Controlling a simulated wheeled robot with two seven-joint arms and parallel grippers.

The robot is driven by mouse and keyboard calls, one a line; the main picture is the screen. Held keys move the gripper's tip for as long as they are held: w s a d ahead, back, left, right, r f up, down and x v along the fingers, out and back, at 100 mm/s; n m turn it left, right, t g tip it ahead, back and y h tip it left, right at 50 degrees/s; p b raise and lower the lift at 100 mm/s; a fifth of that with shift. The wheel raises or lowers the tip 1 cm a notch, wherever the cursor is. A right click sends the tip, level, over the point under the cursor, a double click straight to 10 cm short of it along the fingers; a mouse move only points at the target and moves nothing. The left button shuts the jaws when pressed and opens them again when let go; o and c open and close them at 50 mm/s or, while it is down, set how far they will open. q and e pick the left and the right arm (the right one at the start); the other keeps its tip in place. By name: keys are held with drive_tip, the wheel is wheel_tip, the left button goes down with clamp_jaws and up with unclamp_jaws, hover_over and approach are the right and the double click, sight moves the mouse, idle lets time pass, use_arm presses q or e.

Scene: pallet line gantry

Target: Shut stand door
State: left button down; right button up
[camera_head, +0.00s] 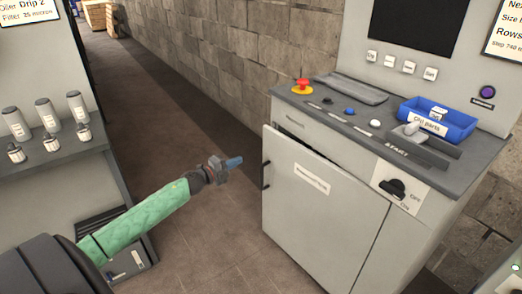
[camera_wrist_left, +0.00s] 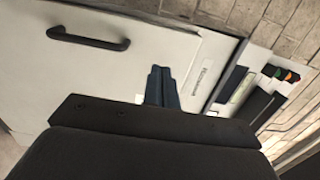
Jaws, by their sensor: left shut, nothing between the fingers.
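The stand door (camera_head: 318,215) is the pale grey front panel of the cabinet on the right, with a white label and a dark bar handle (camera_head: 265,175) near its left edge. Its left edge stands slightly out from the cabinet body, so it looks ajar. My left gripper (camera_head: 235,161) is shut and empty, in the air left of the handle and apart from it in the picture. In the left wrist view the shut fingers (camera_wrist_left: 162,88) show in front of the door (camera_wrist_left: 125,70), with the handle (camera_wrist_left: 90,38) up and to the left. My right gripper is out of view.
The cabinet top (camera_head: 345,118) carries a red emergency button (camera_head: 302,86), several small buttons and a blue bin (camera_head: 437,119). A rotary switch (camera_head: 393,188) sits right of the door. A shelf with grey canisters (camera_head: 46,115) stands left. Open floor (camera_head: 215,225) lies between.

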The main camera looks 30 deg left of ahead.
sight(267, 147)
use_arm(q)
drive_tip(key=shift+p+x, duration=0.45)
drive_tip(key=shift+x, duration=6.05)
